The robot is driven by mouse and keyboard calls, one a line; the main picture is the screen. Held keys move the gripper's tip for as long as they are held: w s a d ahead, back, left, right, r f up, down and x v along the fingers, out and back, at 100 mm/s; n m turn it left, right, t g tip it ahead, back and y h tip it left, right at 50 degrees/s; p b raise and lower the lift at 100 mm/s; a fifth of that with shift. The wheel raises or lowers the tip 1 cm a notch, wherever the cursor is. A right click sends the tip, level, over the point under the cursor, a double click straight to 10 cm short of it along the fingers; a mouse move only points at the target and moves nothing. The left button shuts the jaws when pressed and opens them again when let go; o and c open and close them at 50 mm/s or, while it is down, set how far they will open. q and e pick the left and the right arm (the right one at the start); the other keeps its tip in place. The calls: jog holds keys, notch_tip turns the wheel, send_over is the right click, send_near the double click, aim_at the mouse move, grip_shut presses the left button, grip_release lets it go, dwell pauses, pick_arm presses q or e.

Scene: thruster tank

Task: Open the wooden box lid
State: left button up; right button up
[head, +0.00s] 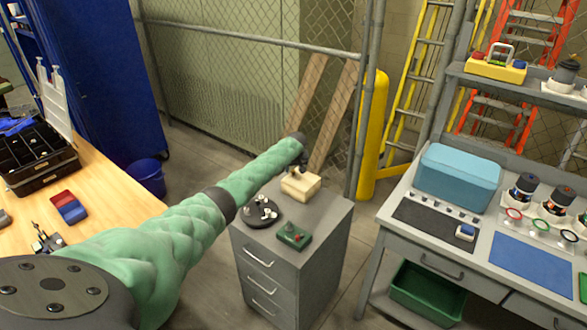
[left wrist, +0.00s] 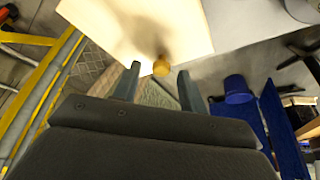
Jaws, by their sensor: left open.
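The light wooden box (head: 301,186) sits on top of the grey drawer cabinet and its lid looks shut. In the left wrist view its pale surface (left wrist: 130,22) fills the upper part, with a small round yellow-brown knob (left wrist: 161,67) at its edge. My left gripper (head: 303,164) is just above and behind the box, pointing down at it. In the left wrist view its two fingers (left wrist: 158,76) are spread, with the knob showing between their tips. I cannot tell whether they touch it. My right gripper is not in view.
A dark round tray (head: 257,222) with small metal parts and a green control box with a red button (head: 293,236) share the grey cabinet (head: 262,262) top. A workbench (head: 400,247) stands right. A wooden table (head: 115,195) is left.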

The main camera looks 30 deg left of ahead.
pick_arm(q)
jog(key=shift+a+f, duration=0.15)
jog(key=shift+f, duration=0.1)
